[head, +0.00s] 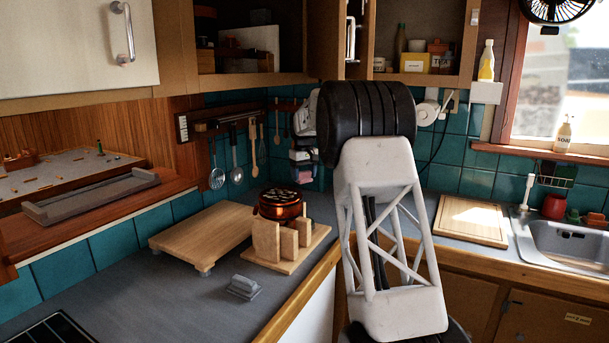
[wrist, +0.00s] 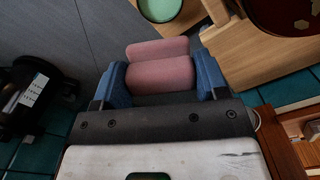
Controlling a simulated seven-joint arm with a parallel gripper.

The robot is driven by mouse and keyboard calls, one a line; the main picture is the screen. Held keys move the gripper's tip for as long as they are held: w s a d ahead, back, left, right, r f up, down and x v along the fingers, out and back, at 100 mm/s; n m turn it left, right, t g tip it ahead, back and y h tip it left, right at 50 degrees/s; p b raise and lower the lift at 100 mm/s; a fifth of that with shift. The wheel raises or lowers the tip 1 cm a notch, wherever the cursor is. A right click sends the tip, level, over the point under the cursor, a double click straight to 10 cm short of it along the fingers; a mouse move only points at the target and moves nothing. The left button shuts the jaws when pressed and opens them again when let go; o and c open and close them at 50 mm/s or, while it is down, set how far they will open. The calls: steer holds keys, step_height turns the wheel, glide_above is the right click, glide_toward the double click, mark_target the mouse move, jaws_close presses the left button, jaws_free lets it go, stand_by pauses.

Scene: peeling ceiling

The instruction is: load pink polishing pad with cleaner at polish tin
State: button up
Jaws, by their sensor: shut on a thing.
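My gripper (wrist: 160,66) has its blue fingers shut on the pink polishing pad (wrist: 162,72), which shows as two rounded pink parts. In the head view, my gripper (head: 301,158) is at the back corner, partly hidden by my arm, with a bit of the pink pad (head: 303,175) below it. In the wrist view, a round, dark-rimmed tin with a pale green face (wrist: 160,8), which looks like the polish tin, is cut off at the top edge, beyond the pad and apart from it. I cannot make this tin out in the head view.
A copper-coloured pot (head: 280,204) stands among upright wooden blocks on a wooden base (head: 290,258). A low wooden board on feet (head: 200,236) and a small grey block (head: 243,287) are on the counter. Utensils (head: 235,160) hang behind.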

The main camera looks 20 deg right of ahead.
mark_target(304, 178)
steer(key=shift+f, duration=0.1)
steer(key=shift+f, duration=1.8)
steer(key=shift+f, duration=0.1)
steer(key=shift+f, duration=1.35)
steer(key=shift+f, duration=0.1)
steer(key=shift+f, duration=1.45)
steer(key=shift+f, duration=0.1)
steer(key=shift+f, duration=1.35)
steer(key=shift+f, duration=0.1)
